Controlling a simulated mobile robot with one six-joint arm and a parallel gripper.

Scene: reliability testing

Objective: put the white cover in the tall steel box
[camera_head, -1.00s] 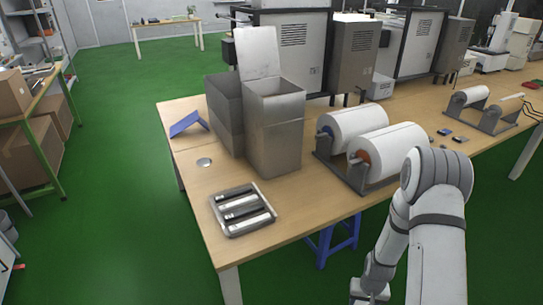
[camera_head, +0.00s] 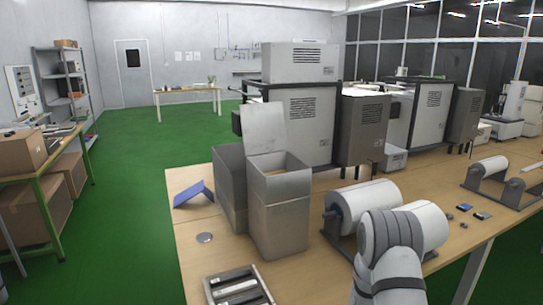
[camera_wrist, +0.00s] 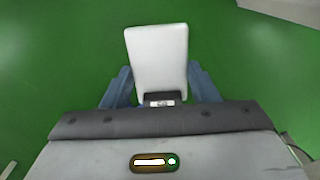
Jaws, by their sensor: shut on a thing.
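In the wrist view a white cover (camera_wrist: 158,62), a flat rounded rectangle, stands between the two blue-grey fingers of my gripper (camera_wrist: 160,88), which is shut on it. Green floor lies beyond it. In the head view the gripper and the cover are out of sight; only my arm shows at the bottom right. The tall steel box (camera_head: 281,212) stands on the wooden table, its lid raised upright at the back and its top open.
A darker grey box (camera_head: 230,188) stands against the steel box's left side. A tray with several slots (camera_head: 207,285) lies in front. White rolls on a stand (camera_head: 366,204) are to the right. A blue angled piece (camera_head: 188,194) and a small disc (camera_head: 205,238) lie at the left on the table (camera_head: 188,250).

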